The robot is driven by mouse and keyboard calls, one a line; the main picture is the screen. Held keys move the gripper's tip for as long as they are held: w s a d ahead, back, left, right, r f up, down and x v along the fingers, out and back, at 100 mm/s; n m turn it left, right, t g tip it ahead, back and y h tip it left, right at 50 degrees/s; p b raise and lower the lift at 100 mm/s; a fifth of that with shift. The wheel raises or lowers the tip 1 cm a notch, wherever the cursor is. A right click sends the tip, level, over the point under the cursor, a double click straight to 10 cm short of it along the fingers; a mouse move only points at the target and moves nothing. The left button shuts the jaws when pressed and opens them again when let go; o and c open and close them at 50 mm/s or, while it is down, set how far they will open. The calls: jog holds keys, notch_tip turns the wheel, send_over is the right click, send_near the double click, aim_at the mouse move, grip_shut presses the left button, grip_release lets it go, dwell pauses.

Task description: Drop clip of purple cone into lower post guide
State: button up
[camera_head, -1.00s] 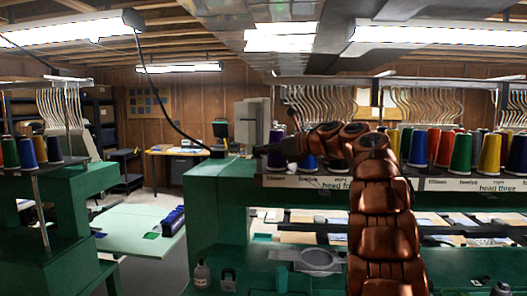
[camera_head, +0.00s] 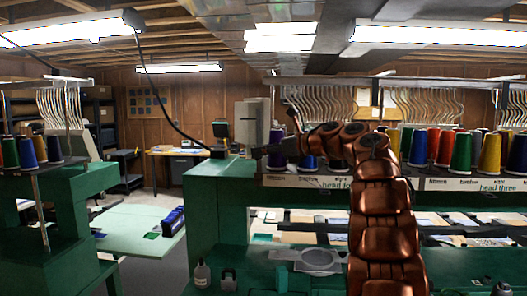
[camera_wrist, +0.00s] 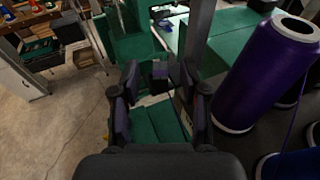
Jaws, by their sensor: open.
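The purple cone (camera_wrist: 268,70) stands large at the right of the wrist view, white-rimmed at its top and base, with a purple thread running down its right side. A grey upright post (camera_wrist: 198,35) rises just beyond the right finger. I cannot make out the lower post guide. In the head view my gripper (camera_head: 268,150) is small and dark.
A blue cone (camera_wrist: 290,166) stands below the purple one. More coloured cones (camera_head: 440,148) line the rack at the right. A green machine (camera_head: 220,190) stands below my gripper. A pale green table (camera_head: 140,226) and open floor (camera_wrist: 50,120) lie to the left.

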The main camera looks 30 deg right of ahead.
jog(key=v, duration=1.2)
jog(key=shift+f, duration=0.1)
